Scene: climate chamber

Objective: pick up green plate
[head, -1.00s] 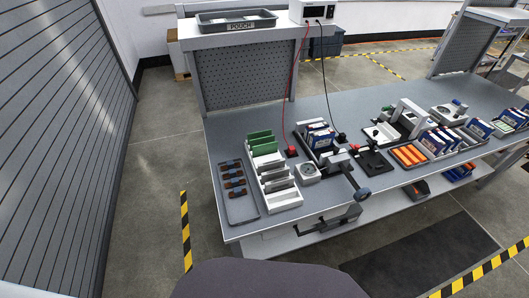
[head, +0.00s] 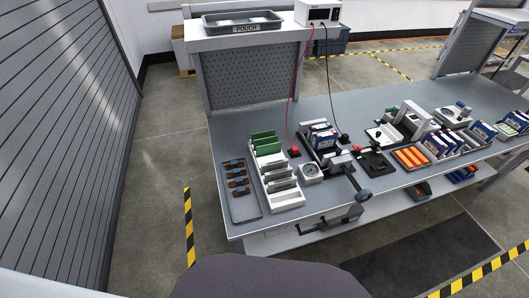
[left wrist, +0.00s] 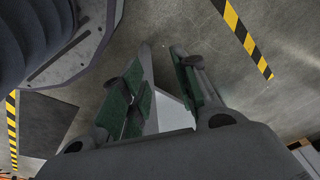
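Two green plates stand in the rear slots of a white slotted rack on the bench; the front green plate (head: 268,149) and the one behind it (head: 263,136) both show in the head view. Grey plates (head: 284,184) stand in the slots nearer the front of the rack (head: 289,201). My left gripper (left wrist: 163,58) shows in the left wrist view, with green on its fingers. Its fingers are apart and bare floor shows between the tips, away from the rack. Neither gripper shows in the head view.
A dark tray (head: 241,206) with brown-and-blue pieces lies left of the rack. A round gauge (head: 310,171) and a block holder (head: 321,138) stand on its right. A lever (head: 361,193) overhangs the bench's front edge. A pegboard (head: 250,78) rises behind.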

